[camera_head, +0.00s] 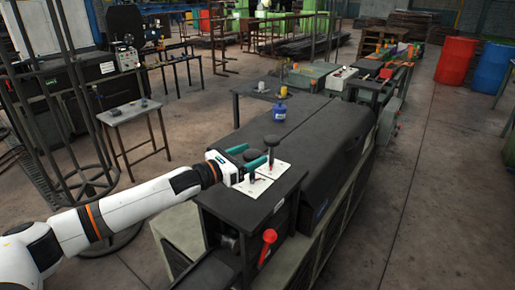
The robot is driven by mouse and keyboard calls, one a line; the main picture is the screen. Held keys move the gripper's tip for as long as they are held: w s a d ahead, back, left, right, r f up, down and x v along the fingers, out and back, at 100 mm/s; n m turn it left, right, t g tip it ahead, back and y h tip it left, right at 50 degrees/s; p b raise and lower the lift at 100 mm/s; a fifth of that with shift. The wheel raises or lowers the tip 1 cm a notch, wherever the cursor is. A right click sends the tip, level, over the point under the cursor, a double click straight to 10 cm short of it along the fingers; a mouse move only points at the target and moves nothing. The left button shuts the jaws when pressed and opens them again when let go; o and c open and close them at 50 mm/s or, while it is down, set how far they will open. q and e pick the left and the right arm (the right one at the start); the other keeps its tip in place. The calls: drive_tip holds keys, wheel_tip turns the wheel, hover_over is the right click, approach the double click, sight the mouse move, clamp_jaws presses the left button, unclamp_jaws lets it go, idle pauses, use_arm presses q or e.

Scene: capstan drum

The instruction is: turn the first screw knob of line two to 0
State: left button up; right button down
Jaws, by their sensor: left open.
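Two dark screw knobs stand on white plates at the near end of a long dark machine (318,138). The farther knob (272,141) is upright on its stem above the far plate (277,168). The nearer knob (251,155) is above the near plate (254,187) and partly hidden by my left gripper. My left gripper (256,155) has teal fingers, which are open around or just beside the nearer knob; I cannot tell if they touch it. Line numbers and scale marks are too small to read. My right gripper is not in view.
A blue bottle (280,112) stands on the machine behind the knobs. A small table (135,112) stands at left. Red (455,61) and blue (492,68) barrels are far right. The right floor is clear.

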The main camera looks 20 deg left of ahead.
use_arm(q)
drive_tip(key=shift+x, duration=1.1)
drive_tip(key=shift+w+d, duration=0.2)
drive_tip(key=shift+w, duration=0.05)
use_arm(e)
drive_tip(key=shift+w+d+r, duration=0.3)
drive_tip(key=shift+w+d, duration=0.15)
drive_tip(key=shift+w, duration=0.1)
use_arm(q)
drive_tip(key=shift+c, duration=0.3)
drive_tip(key=c, duration=0.9)
drive_tip(key=shift+f, duration=0.1)
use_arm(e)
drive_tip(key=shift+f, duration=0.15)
